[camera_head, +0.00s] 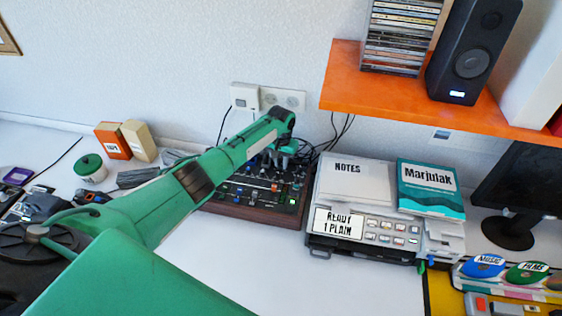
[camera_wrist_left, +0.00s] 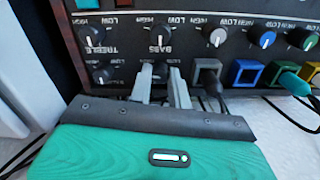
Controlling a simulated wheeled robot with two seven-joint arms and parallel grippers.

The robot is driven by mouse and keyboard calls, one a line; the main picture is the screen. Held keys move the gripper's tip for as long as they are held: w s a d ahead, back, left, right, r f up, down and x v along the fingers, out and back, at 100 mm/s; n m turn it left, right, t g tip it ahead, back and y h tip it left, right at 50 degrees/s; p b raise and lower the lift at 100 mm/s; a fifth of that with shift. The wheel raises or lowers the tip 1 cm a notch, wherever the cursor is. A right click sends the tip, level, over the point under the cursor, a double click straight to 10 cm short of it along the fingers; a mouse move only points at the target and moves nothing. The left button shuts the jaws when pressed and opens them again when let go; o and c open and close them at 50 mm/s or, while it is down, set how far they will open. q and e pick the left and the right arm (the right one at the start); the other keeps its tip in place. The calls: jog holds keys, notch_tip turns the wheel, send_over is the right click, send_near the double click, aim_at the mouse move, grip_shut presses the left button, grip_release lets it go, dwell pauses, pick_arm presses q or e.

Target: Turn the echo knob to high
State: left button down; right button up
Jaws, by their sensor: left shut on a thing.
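A dark mixer (camera_head: 252,207) with wooden sides stands on the white table, behind and under my left arm. My left gripper (camera_head: 281,152) reaches over its back edge. In the left wrist view its two grey fingers (camera_wrist_left: 160,74) are shut on a small dark knob (camera_wrist_left: 160,69) in the row nearest the sockets. The panel text is upside down there; "TREBLE" and "BASS" can be read. The fingers and wrist hide part of the knob and any label by it, so I cannot read "echo" or its setting. My right gripper is not in view.
Coloured sockets with plugs, among them a blue socket (camera_wrist_left: 244,74), sit beside the fingers, with cables close by. A grey device (camera_head: 355,200) with notes and a book stands right of the mixer. An orange shelf (camera_head: 420,108) hangs above right.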

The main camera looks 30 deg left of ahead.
aim_at(281, 164)
pick_arm(q)
jog(key=c, duration=1.6)
grip_release()
jog(key=shift+r, duration=0.1)
notch_tip(281, 164, up, 14)
jog(key=shift+f+b, duration=0.2)
jog(key=shift+b, duration=0.75)
